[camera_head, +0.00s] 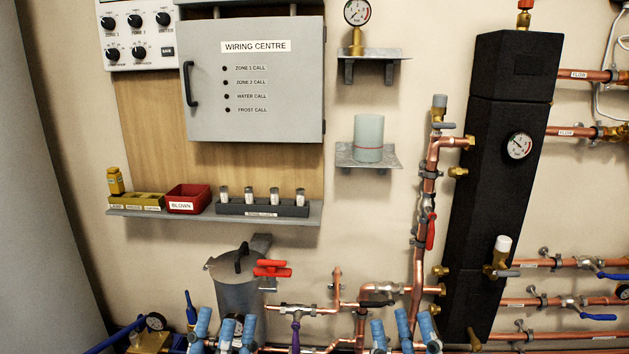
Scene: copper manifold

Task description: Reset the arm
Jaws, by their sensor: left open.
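My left gripper (225,331) is at the bottom edge, left of the middle. Its light blue fingertips point up and stand apart, with nothing seen between them. My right gripper (403,331) is at the bottom edge, right of the middle. Its light blue fingertips also stand apart and look empty. The rest of both arms is below the picture. The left gripper shows in front of the lower part of a grey lidded pot (238,290). The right gripper shows in front of the low copper pipes.
A grey shelf (150,212) holds a red bin (187,198), a yellow tray (134,200) and a rack of small vials (262,208). Copper pipes (415,260), a red-handled valve (272,268) and a black column (495,200) stand close by. A cup (369,138) stands on a small shelf.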

